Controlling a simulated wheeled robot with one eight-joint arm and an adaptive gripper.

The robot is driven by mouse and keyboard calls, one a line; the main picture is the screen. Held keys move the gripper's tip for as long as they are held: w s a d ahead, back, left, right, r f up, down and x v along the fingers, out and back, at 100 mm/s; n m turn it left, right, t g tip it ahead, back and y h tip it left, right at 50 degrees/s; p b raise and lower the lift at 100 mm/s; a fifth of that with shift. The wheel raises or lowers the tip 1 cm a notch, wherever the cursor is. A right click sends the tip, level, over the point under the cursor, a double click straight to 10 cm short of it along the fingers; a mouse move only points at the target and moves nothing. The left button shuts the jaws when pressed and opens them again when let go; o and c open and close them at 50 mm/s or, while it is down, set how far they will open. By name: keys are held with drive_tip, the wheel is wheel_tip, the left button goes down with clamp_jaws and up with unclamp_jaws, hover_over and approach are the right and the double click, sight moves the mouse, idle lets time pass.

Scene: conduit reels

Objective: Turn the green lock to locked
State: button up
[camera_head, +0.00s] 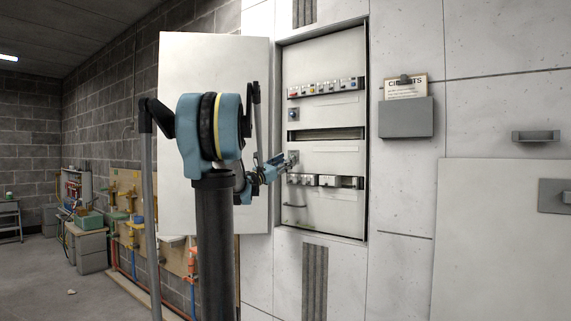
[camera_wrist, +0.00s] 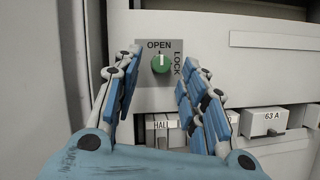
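The green lock (camera_wrist: 160,64) is a round green knob on a grey square plate in the wrist view. The plate reads OPEN above the knob and LOCK along its right side. The white mark on the knob points up at OPEN. My gripper (camera_wrist: 155,95) is open, with one blue-padded finger to the left and one to the right of the knob, fingertips near the plate and not closed on it. In the head view my gripper (camera_head: 277,163) reaches the panel near the lock; the green knob itself cannot be made out there.
The cabinet door (camera_head: 215,60) stands open at the left. The panel (camera_head: 330,215) carries a row of coloured switches (camera_head: 325,87) above and breakers below, one labelled 63 A (camera_wrist: 270,118). A document holder (camera_head: 405,118) hangs on the wall to the right.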

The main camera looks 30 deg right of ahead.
drive_tip(key=shift+x, duration=1)
clamp_jaws()
drive_tip(key=shift+w+m, duration=0.1)
drive_tip(key=shift+m, duration=0.4)
drive_tip(key=shift+w+a+r+m+g+y, duration=0.15)
drive_tip(key=shift+m+g+y, duration=0.75)
drive_tip(key=shift+m, duration=2.35)
drive_tip(key=shift+s+d+r+m+g+y, duration=0.2)
drive_tip(key=shift+m+g+y, duration=0.7)
drive_tip(key=shift+m, duration=2.3)
drive_tip(key=shift+w+a+r+m+g+y, duration=0.25)
drive_tip(key=shift+m+g+y, duration=0.6)
drive_tip(key=shift+m, duration=2.4)
